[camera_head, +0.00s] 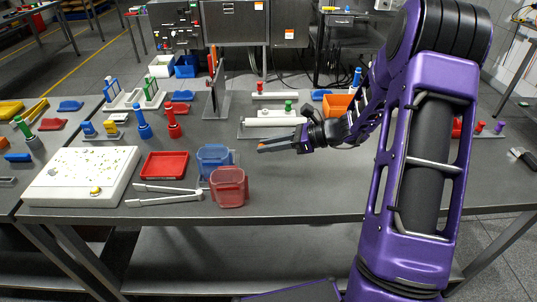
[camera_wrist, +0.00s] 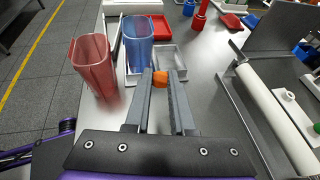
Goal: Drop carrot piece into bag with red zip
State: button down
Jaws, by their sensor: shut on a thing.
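My gripper (camera_head: 268,148) is shut on a small orange carrot piece (camera_wrist: 160,79), held between the fingertips above the table. A translucent red open-topped bag (camera_head: 229,188) stands at the table's front edge, left of and nearer than my gripper. In the wrist view the red bag (camera_wrist: 93,68) is at the left, apart from my fingers. A translucent blue bag (camera_head: 214,158) stands just behind the red one. I cannot make out a zip on either bag.
A red tray (camera_head: 165,165), tongs (camera_head: 165,196) and a white board (camera_head: 82,176) lie left of the bags. A white roller (camera_head: 272,122) is behind my gripper, and an upright dark panel (camera_head: 217,90) stands farther back.

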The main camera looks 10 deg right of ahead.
jog(key=shift+r, duration=0.2)
notch_tip(320, 180, up, 6)
jog(key=p, duration=0.3)
send_over(241, 169)
jog(key=s, duration=0.2)
jog(key=shift+d+f, duration=0.1)
jog(key=shift+d, duration=0.05)
jog(key=f+b, duration=0.1)
jog(key=f, duration=0.1)
jog(key=f+b, duration=0.3)
jog(key=f, duration=0.1)
jog(key=shift+s+a, duration=0.25)
jog(key=shift+s, duration=0.1)
jog(key=c, duration=0.7)
grip_release()
